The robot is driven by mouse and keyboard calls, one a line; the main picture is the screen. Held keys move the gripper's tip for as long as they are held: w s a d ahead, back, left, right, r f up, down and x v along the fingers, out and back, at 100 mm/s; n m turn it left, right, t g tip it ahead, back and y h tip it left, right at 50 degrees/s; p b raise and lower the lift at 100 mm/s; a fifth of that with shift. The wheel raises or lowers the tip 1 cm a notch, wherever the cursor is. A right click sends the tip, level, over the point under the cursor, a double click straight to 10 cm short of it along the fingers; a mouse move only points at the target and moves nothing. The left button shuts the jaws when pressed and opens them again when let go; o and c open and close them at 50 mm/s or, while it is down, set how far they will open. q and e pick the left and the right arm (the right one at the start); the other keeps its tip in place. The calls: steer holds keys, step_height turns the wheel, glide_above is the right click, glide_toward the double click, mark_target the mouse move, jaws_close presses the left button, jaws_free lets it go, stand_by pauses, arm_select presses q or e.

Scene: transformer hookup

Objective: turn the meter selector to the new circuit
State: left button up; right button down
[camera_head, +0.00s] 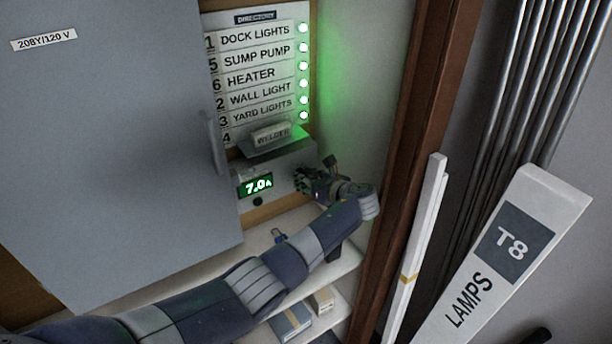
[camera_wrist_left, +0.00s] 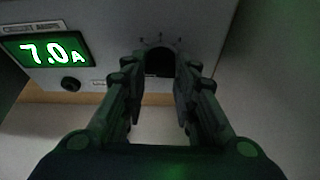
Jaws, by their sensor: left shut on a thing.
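The meter (camera_head: 272,187) is a grey box below the directory board, with a lit green display (camera_head: 256,187) reading 7.0 A. The display also shows in the left wrist view (camera_wrist_left: 45,52). The meter selector (camera_wrist_left: 159,62) is a dark knob under a small arc of marks; its pointer direction is too dark to tell. My left gripper (camera_head: 302,178) reaches in from the right side of the meter. In the left wrist view its two fingers (camera_wrist_left: 160,78) stand on either side of the knob, shut on it. My right gripper is not in view.
A directory board (camera_head: 255,75) with several lit green lamps hangs above, with a WELDER plate (camera_head: 272,135) on a small ledge. A grey cabinet door (camera_head: 110,130) stands at left. Shelves (camera_head: 345,262) lie below. A T8 lamps box (camera_head: 515,245) and wooden post (camera_head: 425,120) are at right.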

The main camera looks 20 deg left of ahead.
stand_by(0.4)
arm_select(q)
steer(key=o, duration=1)
steer(key=shift+o, duration=0.2)
steer(key=v, duration=1.2)
steer(key=shift+c, duration=0.2)
